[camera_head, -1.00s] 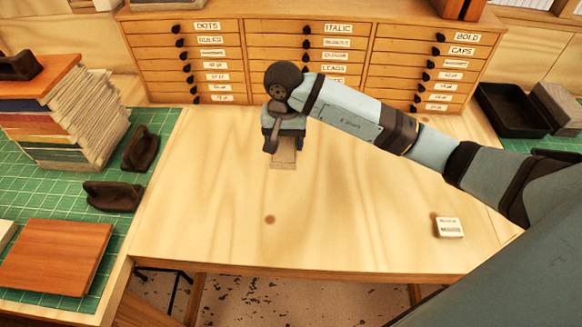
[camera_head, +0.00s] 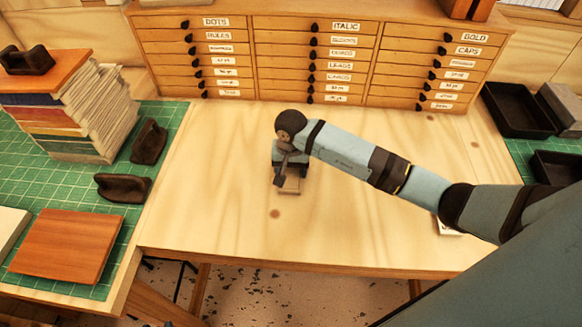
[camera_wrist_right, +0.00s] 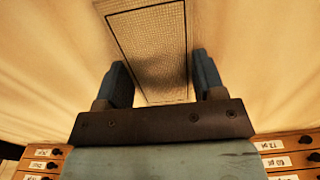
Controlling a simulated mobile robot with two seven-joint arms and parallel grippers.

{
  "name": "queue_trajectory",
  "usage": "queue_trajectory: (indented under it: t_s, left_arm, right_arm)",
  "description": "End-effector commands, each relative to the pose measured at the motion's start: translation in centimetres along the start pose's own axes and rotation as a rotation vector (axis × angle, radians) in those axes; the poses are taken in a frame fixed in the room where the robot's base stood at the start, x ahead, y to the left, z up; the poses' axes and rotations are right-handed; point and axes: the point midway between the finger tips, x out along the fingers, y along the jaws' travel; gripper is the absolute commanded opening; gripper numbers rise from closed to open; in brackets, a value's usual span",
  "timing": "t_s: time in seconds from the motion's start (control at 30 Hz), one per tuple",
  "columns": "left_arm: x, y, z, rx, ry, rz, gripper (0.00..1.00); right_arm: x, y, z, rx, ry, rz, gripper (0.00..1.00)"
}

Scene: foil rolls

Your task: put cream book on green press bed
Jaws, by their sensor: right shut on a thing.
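The cream book, as far as I can tell, is the small pale tan flat piece (camera_head: 291,186) in my right gripper (camera_head: 289,178), above the wooden table. In the right wrist view, the book (camera_wrist_right: 150,45) has a woven-looking face with a dark border line. It lies between the two blue fingers of the right gripper (camera_wrist_right: 163,85). The gripper partly hides it in the head view. No separate press bed stands out; the green gridded surface (camera_head: 165,140) at the left is the nearest match. My left gripper is not in view.
On the green surface stand a stack of books (camera_head: 75,115), two dark weights (camera_head: 149,141) (camera_head: 122,187) and a reddish wooden board (camera_head: 68,246). A pale slab (camera_head: 10,226) shows at the left edge. Drawers (camera_head: 313,60) line the back. Black trays (camera_head: 515,108) stand right.

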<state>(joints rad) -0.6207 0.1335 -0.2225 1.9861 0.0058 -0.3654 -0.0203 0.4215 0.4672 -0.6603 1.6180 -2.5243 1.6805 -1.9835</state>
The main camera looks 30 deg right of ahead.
Motion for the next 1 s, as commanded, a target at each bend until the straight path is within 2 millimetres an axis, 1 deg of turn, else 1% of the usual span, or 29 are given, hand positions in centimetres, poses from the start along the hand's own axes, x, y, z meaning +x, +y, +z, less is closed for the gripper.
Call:
queue_trajectory:
  t_s: [0.17,0.2,0.27,0.3,0.57,0.67,0.7,0.77,0.83,1.0]
  left_arm:
    - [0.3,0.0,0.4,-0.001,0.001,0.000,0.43]
    - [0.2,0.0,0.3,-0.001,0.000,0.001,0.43]
    - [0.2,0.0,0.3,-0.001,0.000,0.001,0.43]
    - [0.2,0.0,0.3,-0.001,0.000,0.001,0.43]
    - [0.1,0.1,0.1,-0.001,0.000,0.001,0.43]
    - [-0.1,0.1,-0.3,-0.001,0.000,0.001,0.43]
    - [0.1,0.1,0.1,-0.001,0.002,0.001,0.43]
    - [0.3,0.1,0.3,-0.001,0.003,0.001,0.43]
    - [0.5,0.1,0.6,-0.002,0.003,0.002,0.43]
    - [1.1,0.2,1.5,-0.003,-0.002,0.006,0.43]
  right_arm:
    - [0.5,0.0,0.0,0.000,0.001,0.001,0.38]
    - [0.3,0.0,0.0,0.000,0.001,0.001,0.70]
    - [0.3,0.0,0.0,0.000,0.000,0.000,0.84]
    - [0.3,0.0,0.0,0.000,0.000,0.000,0.89]
    - [0.2,0.0,0.0,0.000,0.000,0.000,0.89]
    - [-0.4,0.0,0.0,0.000,-0.001,-0.001,0.89]
    - [-0.6,0.0,-0.1,0.000,0.003,-0.002,0.89]
    - [-1.5,-0.1,-0.2,-0.002,0.004,-0.002,0.89]
    - [-2.9,0.0,-0.2,-0.002,0.006,-0.002,0.89]
    - [-6.8,0.0,-0.2,-0.002,0.006,-0.003,0.89]
